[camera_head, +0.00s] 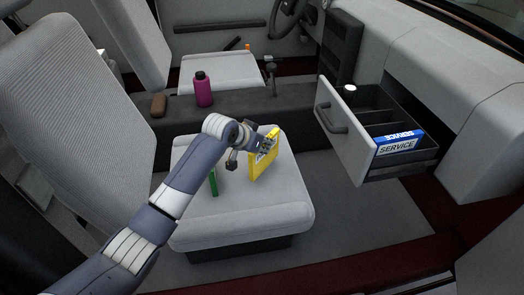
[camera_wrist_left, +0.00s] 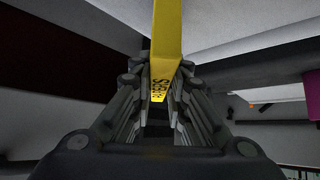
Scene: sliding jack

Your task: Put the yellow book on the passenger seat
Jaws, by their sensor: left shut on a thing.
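The yellow book (camera_head: 262,162) is upright at the passenger seat (camera_head: 285,205), near the middle of its cushion. I cannot tell whether its lower edge touches the cushion. My left gripper (camera_head: 262,146) is shut on the upper part of the book. In the left wrist view the book (camera_wrist_left: 168,40) runs between the two fingers of the gripper (camera_wrist_left: 160,100), with dark lettering on its spine. My right gripper is in neither view.
A green thin object (camera_head: 213,181) stands on the seat left of the book, partly behind my arm. An open drawer (camera_head: 345,143) at the right holds a blue and white SERVICE book (camera_head: 397,145) and a small white-topped item (camera_head: 350,90). A magenta bottle (camera_head: 203,90) and brown object (camera_head: 158,106) stand on the console (camera_head: 240,115).

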